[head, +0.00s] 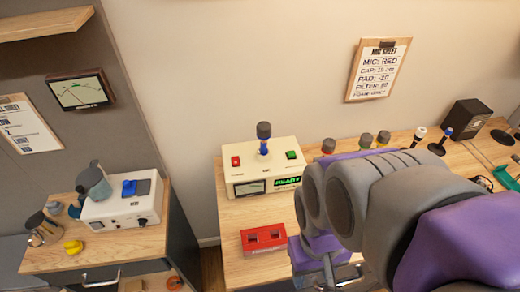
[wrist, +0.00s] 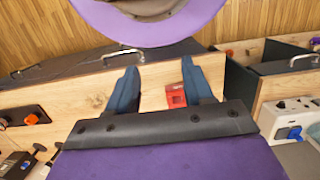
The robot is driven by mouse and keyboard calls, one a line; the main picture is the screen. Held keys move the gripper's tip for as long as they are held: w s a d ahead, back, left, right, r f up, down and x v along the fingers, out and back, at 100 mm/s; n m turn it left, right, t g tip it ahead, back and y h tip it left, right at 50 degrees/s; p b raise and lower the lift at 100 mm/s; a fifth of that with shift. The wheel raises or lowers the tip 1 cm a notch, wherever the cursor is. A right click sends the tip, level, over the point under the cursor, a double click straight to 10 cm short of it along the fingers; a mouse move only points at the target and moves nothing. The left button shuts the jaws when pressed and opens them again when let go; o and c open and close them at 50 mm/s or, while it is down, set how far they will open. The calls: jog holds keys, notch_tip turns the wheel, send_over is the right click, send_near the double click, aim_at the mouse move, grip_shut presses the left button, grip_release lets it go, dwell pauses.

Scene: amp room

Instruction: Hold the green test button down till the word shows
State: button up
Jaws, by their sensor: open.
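The cream test box (head: 262,168) stands on the wooden bench in the head view. Its green button (head: 291,155) is on the right of the top and nothing touches it. A red button (head: 236,161) is on the left, and a microphone with a dark head (head: 264,138) stands upright between them. A small display (head: 288,181) on the front shows green letters that look like READY. My gripper (wrist: 158,65) is open in the wrist view, its two dark blue fingers apart and empty. In the head view my arm covers the bench's right part.
A red box (head: 264,238) lies on the bench in front of the test box; it also shows near the right finger in the wrist view (wrist: 176,97). Several microphones stand behind my arm. A white device (head: 122,209) sits on the left cabinet. A clipboard sheet (head: 378,69) hangs on the wall.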

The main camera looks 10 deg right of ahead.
grip_shut()
dwell(1.2)
